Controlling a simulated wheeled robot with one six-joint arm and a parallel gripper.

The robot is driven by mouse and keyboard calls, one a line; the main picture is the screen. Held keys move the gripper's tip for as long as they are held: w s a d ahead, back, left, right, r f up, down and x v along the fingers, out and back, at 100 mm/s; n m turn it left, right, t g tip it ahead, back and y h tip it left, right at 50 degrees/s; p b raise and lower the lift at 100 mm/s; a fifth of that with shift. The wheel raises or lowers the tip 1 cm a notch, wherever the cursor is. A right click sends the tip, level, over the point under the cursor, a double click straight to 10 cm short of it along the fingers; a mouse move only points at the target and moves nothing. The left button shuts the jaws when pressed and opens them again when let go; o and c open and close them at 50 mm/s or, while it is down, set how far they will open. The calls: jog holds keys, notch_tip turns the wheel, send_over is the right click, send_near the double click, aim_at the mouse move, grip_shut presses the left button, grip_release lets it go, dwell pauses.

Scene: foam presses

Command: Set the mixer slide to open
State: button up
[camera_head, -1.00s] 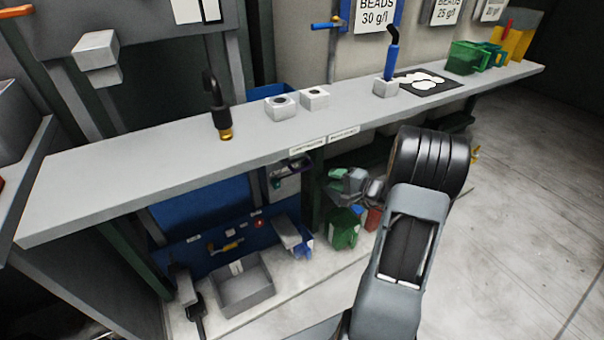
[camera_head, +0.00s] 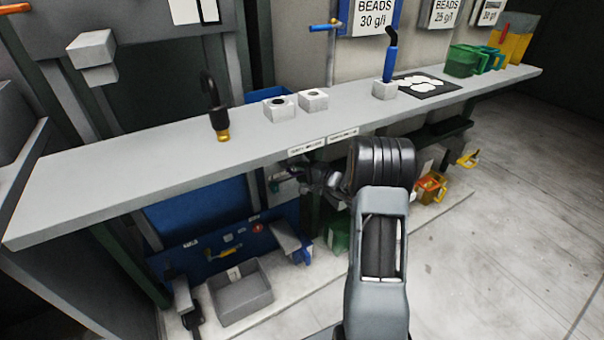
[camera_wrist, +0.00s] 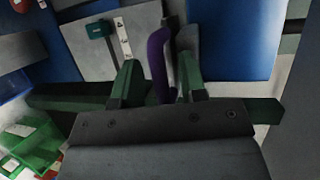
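My gripper (camera_wrist: 159,64) shows two green fingers standing apart in the wrist view. A curved purple piece (camera_wrist: 156,55), perhaps a handle, shows in the gap between them; I cannot tell whether it lies between the fingers or beyond them. A teal block (camera_wrist: 99,29) sits on a grey panel (camera_wrist: 84,47) to the upper left, beside a white marked strip (camera_wrist: 123,38). This may be the mixer slide, but I cannot be sure. In the head view my gripper (camera_head: 302,176) is under the shelf's front edge, small and partly dark.
The long grey shelf (camera_head: 120,178) is above my gripper. Two white blocks (camera_head: 313,99) and a blue-handled tool (camera_head: 389,62) stand on it. Below are a grey bin (camera_head: 241,291) and a green container (camera_head: 338,236). Open floor (camera_head: 500,260) lies to the right.

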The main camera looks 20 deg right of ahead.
jog(key=shift+c, duration=0.4)
grip_shut()
